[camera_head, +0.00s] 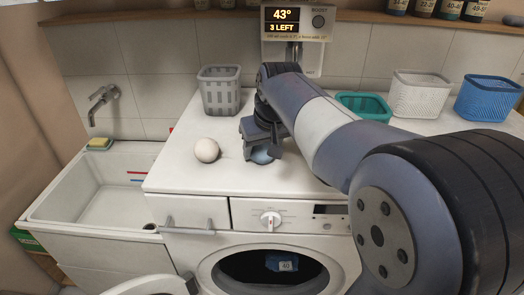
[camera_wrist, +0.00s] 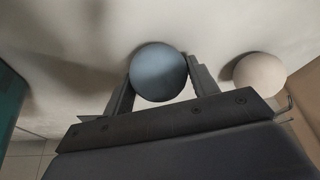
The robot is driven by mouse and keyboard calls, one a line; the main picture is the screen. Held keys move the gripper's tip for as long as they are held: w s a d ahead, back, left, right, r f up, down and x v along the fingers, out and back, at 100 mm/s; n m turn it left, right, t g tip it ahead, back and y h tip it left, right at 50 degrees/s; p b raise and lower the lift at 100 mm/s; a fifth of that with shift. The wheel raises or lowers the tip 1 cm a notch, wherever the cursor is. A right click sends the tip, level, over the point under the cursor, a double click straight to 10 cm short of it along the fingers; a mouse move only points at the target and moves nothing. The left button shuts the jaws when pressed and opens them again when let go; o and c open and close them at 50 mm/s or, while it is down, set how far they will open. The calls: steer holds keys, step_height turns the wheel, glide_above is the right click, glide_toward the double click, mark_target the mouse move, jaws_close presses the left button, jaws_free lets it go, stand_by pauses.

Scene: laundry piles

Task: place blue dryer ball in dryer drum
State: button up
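The blue dryer ball (camera_head: 262,157) is on or just above the white machine top, at the front middle. In the wrist view the ball (camera_wrist: 158,72) sits between the two fingers of my gripper (camera_wrist: 160,65). Both fingers lie close against its sides; I cannot tell whether they press on it. In the head view my gripper (camera_head: 262,150) points down over the ball and partly hides it. The dryer drum (camera_head: 245,268) is below, at the front of the machine. Its round opening is dark, with a blue item marked 40 (camera_head: 285,263) inside.
A white ball (camera_head: 206,150) lies left of my gripper and also shows in the wrist view (camera_wrist: 260,74). A grey basket (camera_head: 219,90) stands behind, with teal (camera_head: 364,105), white (camera_head: 418,94) and blue (camera_head: 488,98) baskets at right. The round door (camera_head: 150,287) hangs open at lower left. A sink (camera_head: 100,195) is left.

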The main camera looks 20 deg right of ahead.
steer(key=c, duration=0.6)
